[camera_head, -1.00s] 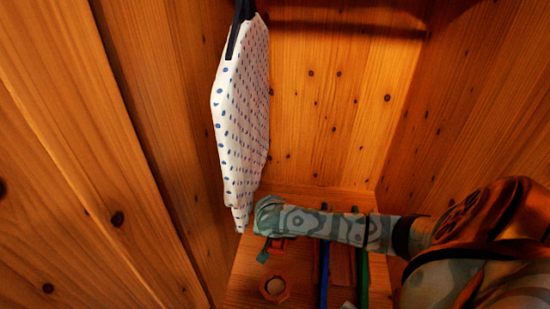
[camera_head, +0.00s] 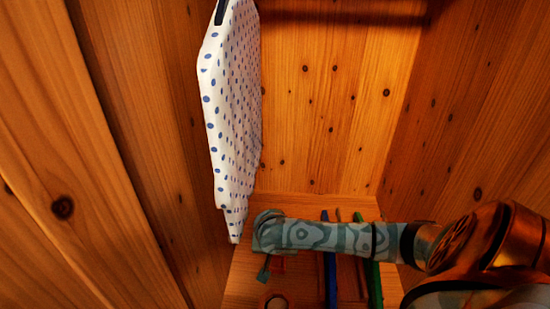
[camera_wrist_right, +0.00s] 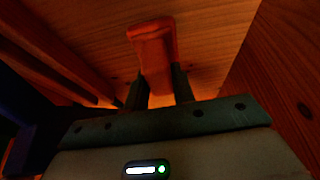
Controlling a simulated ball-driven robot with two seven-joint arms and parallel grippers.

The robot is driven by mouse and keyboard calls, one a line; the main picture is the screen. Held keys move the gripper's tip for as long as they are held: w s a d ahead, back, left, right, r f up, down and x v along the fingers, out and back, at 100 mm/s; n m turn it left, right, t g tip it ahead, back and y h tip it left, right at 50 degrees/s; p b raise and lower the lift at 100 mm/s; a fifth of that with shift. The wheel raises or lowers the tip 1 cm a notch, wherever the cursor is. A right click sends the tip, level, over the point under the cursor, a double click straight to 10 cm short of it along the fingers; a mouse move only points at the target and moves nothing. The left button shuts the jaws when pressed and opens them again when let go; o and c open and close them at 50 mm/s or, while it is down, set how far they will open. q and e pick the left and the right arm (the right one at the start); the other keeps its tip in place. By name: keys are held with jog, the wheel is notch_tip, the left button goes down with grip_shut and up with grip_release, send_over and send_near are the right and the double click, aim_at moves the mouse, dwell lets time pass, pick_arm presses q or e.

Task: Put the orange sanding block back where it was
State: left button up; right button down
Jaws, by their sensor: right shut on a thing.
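The orange sanding block (camera_wrist_right: 153,50) is in the jaws of my right gripper (camera_wrist_right: 160,88), which is shut on it in the right wrist view. The block sticks out beyond the fingertips above a wooden surface. In the head view my right arm comes in from the right, with the right gripper (camera_head: 265,268) pointing down at the left side of the wooden shelf (camera_head: 240,285). A small orange patch (camera_head: 279,264) shows beside the finger, partly hidden by the wrist. My left gripper is not in view.
An orange ring-shaped thing (camera_head: 273,301) lies on the shelf near the gripper. A blue bar (camera_head: 329,275) and a green bar (camera_head: 374,283) lie to its right. Wooden walls enclose the sides and back.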

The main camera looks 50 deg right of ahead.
jog(key=c, duration=1.2)
grip_release()
jog(key=shift+f, duration=0.2)
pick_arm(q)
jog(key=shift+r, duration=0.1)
pick_arm(e)
jog(key=shift+o, duration=0.2)
jog(key=shift+r, duration=0.2)
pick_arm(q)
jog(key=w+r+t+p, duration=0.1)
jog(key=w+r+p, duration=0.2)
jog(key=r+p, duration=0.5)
pick_arm(e)
jog(key=v, duration=1.2)
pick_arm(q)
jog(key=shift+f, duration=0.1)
